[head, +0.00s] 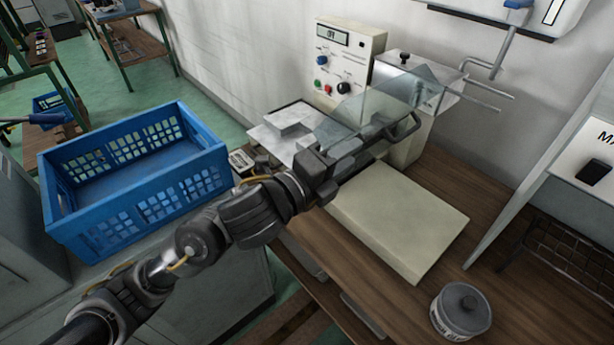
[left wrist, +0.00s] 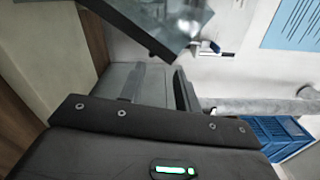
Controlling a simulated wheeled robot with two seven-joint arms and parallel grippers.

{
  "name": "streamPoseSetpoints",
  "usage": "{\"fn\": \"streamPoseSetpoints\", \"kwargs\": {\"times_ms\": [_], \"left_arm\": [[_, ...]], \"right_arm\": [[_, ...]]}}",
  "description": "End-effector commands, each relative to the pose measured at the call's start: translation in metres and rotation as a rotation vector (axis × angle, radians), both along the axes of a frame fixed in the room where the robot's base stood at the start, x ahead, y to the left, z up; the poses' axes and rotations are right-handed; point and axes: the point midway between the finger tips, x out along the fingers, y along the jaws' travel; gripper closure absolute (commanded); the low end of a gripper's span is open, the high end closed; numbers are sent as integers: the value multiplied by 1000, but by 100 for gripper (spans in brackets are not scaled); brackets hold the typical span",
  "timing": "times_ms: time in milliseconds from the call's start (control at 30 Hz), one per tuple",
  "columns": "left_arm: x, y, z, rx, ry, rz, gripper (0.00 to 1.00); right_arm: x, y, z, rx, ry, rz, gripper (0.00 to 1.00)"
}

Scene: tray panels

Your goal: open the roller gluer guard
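The roller gluer (head: 405,148) stands against the wall on the wooden table. Its clear guard (head: 365,108) slants down over the rollers and looks lowered; a dark bar handle (head: 408,132) runs along its front edge. My left gripper (head: 335,176) is at the near left end of the guard, close to the handle. In the left wrist view its fingers (left wrist: 168,88) look apart with nothing between them. The guard's clear panel (left wrist: 185,18) and dark edge show just beyond the fingertips. Whether the gripper touches the handle is hard to tell. My right gripper is not in view.
A control box (head: 345,62) with knobs stands behind the gluer. A blue crate (head: 135,165) is at left under my arm's reach. A grey panel rises at right.

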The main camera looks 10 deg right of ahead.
Motion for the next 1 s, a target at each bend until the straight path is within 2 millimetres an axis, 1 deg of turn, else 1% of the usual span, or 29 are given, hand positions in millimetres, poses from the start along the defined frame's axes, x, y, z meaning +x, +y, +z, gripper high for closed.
{"fn": "streamPoseSetpoints", "kwargs": {"times_ms": [1000], "left_arm": [[-43, 63, 0, 0, 0, 0, 67]], "right_arm": [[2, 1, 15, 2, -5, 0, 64]]}}
